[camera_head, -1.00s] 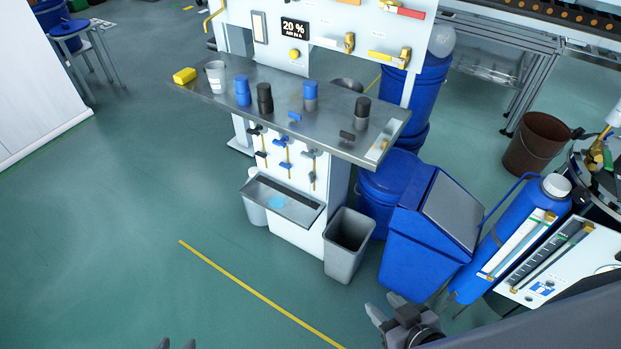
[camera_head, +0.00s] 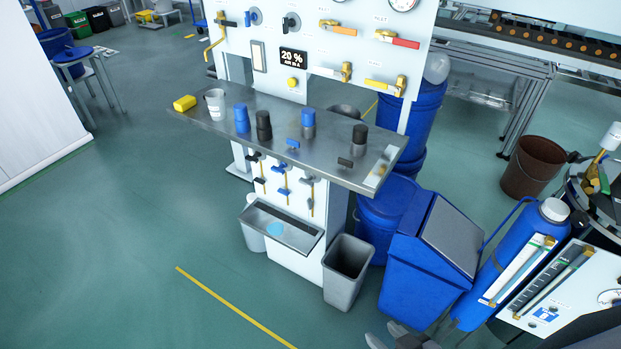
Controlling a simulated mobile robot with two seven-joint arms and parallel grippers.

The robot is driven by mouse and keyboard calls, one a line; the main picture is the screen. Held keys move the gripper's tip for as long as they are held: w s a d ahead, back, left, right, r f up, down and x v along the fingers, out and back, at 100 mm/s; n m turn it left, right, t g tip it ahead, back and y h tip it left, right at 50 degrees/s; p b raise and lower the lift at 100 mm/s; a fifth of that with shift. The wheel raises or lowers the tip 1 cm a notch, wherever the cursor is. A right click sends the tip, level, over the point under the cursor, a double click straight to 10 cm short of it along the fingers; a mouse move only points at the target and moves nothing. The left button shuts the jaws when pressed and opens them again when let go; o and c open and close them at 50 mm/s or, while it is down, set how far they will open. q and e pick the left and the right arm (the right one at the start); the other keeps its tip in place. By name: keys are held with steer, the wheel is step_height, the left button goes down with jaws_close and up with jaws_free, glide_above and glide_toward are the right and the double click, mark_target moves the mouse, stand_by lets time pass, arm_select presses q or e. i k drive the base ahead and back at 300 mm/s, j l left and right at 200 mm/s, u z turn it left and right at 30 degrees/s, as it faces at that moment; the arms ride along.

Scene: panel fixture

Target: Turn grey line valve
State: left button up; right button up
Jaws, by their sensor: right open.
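The fixture is a white panel with a steel shelf (camera_head: 205,118) across it. Below the shelf hang three small line valves on thin yellow pipes. The black-handled valve (camera_head: 259,181) is at the left, the blue-handled one (camera_head: 284,191) in the middle, and the grey-handled valve (camera_head: 308,181) at the right. My right gripper (camera_head: 386,337) shows only by its fingertips at the bottom edge, apart and empty, well short of the panel. My left gripper is out of view.
A grey waste bin (camera_head: 345,290) stands on the floor right of the lower panel, beside a blue lidded bin (camera_head: 425,270). A small drip tray (camera_head: 285,232) juts out below the valves. The floor at left is clear.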

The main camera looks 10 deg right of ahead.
mark_target(307, 181)
steer(key=i+j+z, duration=0.1)
steer(key=z, duration=0.3)
steer(key=j+z, duration=0.15)
steer(key=z, duration=0.3)
steer(key=i+j+z, duration=0.2)
steer(key=j, duration=0.15)
steer(key=j+z, duration=0.25)
steer(key=j, duration=0.15)
steer(key=j+z, duration=0.2)
steer(key=j, duration=1.9)
